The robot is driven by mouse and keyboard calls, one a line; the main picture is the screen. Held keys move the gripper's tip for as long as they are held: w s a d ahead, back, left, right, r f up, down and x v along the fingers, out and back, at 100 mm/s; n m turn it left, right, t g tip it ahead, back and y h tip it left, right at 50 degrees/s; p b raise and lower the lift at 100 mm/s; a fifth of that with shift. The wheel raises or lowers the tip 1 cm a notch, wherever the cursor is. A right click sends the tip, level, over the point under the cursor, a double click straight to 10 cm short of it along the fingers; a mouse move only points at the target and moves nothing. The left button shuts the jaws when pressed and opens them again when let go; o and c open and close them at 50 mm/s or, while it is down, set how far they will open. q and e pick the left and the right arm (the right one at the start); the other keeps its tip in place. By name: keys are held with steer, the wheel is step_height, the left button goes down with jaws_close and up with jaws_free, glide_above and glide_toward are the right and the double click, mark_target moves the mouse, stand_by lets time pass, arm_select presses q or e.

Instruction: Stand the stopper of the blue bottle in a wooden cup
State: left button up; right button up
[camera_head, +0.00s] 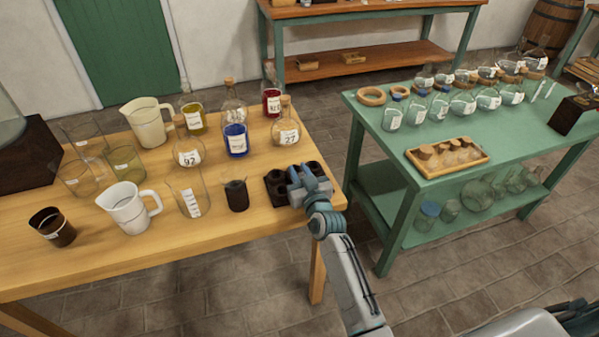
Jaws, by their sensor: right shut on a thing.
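The blue bottle (236,141), with a white label, stands upright on the wooden table, and I see no stopper in its neck. A dark wooden holder with cup-like hollows (274,190) sits near the table's right front corner. My right gripper (303,186) is low over this holder and covers part of it. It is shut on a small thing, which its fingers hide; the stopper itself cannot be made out. I cannot tell whether the held thing touches a cup. My left gripper is not in view.
A dark beaker (236,195) stands just left of the holder. A corked bottle labelled 27 (286,128) stands behind it. Jugs and glass beakers fill the table's left. A green table (375,130) with flasks and a cork tray (447,156) stands right, across a gap.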

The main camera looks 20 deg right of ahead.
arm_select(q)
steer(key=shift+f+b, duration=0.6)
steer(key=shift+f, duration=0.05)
arm_select(e)
steer(key=shift+f, duration=0.55)
stand_by(0.4)
stand_by(0.3)
steer(key=o, duration=1)
steer(key=shift+o, duration=0.2)
steer(key=shift+s+d+f, duration=0.1)
steer(key=shift+s+f, duration=0.05)
steer(key=shift+s, duration=0.8)
arm_select(q)
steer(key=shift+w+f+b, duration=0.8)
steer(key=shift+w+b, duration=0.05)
steer(key=shift+b, duration=0.35)
arm_select(e)
steer(key=s, duration=0.9)
steer(key=shift+d, duration=0.25)
